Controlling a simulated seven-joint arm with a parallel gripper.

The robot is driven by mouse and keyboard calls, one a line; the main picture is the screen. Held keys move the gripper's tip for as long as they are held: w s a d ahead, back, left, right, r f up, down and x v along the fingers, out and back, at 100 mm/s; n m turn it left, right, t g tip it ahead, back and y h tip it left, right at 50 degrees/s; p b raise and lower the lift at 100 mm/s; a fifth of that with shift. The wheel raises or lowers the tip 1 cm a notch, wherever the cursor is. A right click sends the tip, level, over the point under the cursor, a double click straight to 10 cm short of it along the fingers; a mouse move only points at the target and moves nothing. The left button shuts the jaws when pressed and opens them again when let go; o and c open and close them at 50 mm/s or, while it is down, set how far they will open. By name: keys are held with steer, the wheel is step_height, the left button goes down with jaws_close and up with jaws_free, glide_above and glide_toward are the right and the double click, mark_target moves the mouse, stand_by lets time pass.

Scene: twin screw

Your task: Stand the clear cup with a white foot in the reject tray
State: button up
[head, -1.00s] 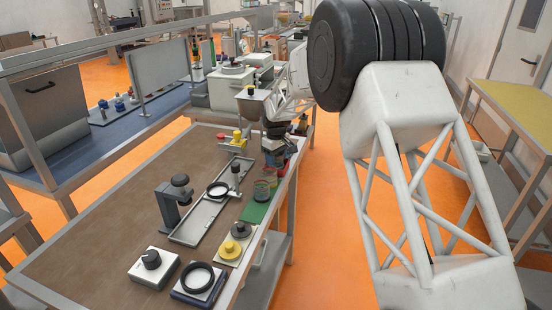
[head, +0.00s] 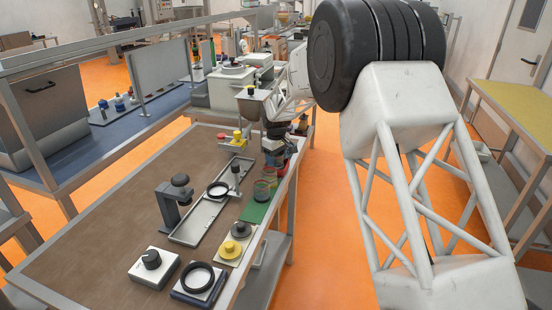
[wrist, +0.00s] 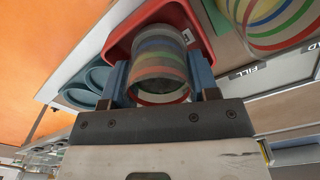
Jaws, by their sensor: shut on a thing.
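My gripper (wrist: 160,76) is shut on a clear cup (wrist: 158,58) in the wrist view, with one blue finger on each side. The cup shows blue, green and yellowish bands and a red ring at the end nearest the wrist. Its far end is pale; I cannot tell the foot colour for sure. The red tray (wrist: 119,46), which looks like the reject tray, lies behind the cup, with a small label on its wall. I cannot tell whether cup and tray touch. In the head view my gripper and the held cup are small and dark among my arm parts.
Another banded clear cup (wrist: 262,20) stands close at the upper right in the wrist view. Teal round holders (wrist: 88,88) are at the left. In the head view a green mat (head: 255,211) lies near the bench edge. The brown bench top (head: 105,225) is bare at the left.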

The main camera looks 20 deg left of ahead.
steer(key=shift+s+d+f, duration=0.1)
steer(key=shift+s+f, duration=0.1)
steer(key=shift+f, duration=0.5)
steer(key=shift+s+d+f, duration=0.1)
steer(key=shift+s+f, duration=0.1)
steer(key=shift+f, duration=0.5)
steer(key=o, duration=0.9)
steer(key=shift+c, duration=0.2)
steer(key=c, duration=0.3)
steer(key=shift+o, duration=0.5)
steer(key=shift+r, duration=0.15)
steer(key=shift+o, duration=0.4)
steer(key=shift+w+r, duration=0.1)
steer(key=shift+r, duration=0.65)
steer(key=o, duration=0.3)
steer(key=shift+r, duration=0.55)
steer(key=shift+o, duration=0.2)
steer(key=shift+w+a+r, duration=0.15)
steer(key=shift+r, duration=2.55)
